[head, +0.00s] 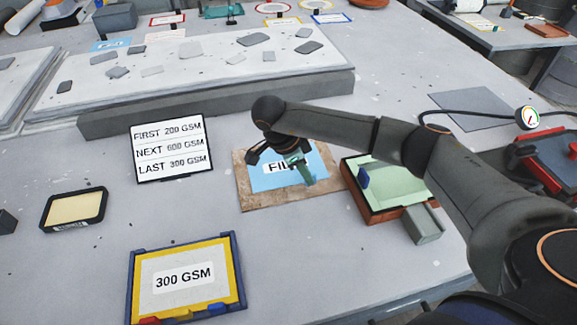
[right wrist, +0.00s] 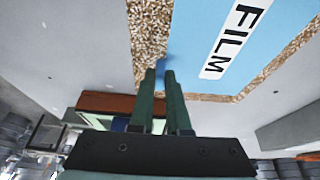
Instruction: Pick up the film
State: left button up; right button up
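The film (head: 268,180) is a flat light-blue sheet labelled FILM. It lies on a brown cork board (head: 250,204) in the middle of the table, and its label is partly covered by my gripper in the head view. My right gripper (head: 308,179) points down over the film's right part. In the right wrist view, the film (right wrist: 195,30) reaches toward the green fingertips (right wrist: 160,72), which stand a narrow gap apart near its edge. I see no clear grip on the sheet. My left gripper is not in view.
A box with a green sheet (head: 388,183) stands right of the cork board. An order sign (head: 171,150) and a 300 GSM tray (head: 187,280) stand left and in front. A grey slab (head: 220,75) lies behind. A red device with a gauge (head: 545,150) is far right.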

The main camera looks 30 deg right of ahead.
grip_shut()
jog(key=shift+r, duration=0.1)
notch_tip(320, 180, up, 9)
jog(key=shift+f, duration=0.15)
jog(key=shift+r, duration=0.6)
dwell(0.7)
